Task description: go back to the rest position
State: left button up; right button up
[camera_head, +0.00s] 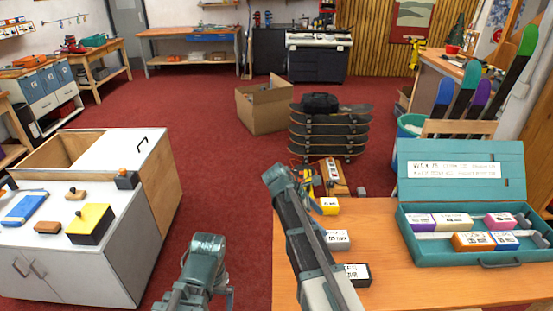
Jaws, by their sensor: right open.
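My right arm reaches up from the bottom middle, over the left edge of the wooden bench (430,287). Its gripper (308,179) is small and partly hidden behind the arm's wrist; it is open, and I see nothing held in it. Part of my left arm shows at the bottom, left of the bench, over the red floor; its gripper is not in view. A yellow block (328,206), a white-labelled block (338,240) and a black block (357,274) stand in a row on the bench, just right of my right arm.
An open teal case (470,262) with several labelled blocks stands on the bench's right. Stacked skateboards (328,132) and an open cardboard box (264,106) are beyond the bench. A white cabinet (120,272) stands at left. Red floor is free between cabinet and bench.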

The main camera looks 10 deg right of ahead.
aim_at(336, 236)
jog(key=b+x, duration=0.8)
jog(key=x, duration=0.3)
jog(key=shift+d+f+b, duration=0.15)
jog(key=shift+f+b, duration=0.1)
jog(key=shift+b, duration=0.05)
jog(key=shift+r, duration=0.1)
jog(key=shift+a+r+p, duration=0.35)
jog(key=shift+r+p, duration=0.35)
jog(key=shift+p, duration=0.1)
jog(key=p+v, duration=0.8)
jog(key=v, duration=0.2)
jog(key=b+x, duration=0.9)
jog(key=x, duration=0.3)
jog(key=shift+w+a+f+b, duration=0.1)
jog(key=shift+a+f+b, duration=0.1)
jog(key=shift+b, duration=0.2)
notch_tip(336, 236, up, 11)
jog(key=p, duration=1.1)
jog(key=w+d, duration=0.6)
jog(key=w, duration=0.4)
jog(key=shift+w+d, duration=0.3)
jog(key=shift+w, duration=0.05)
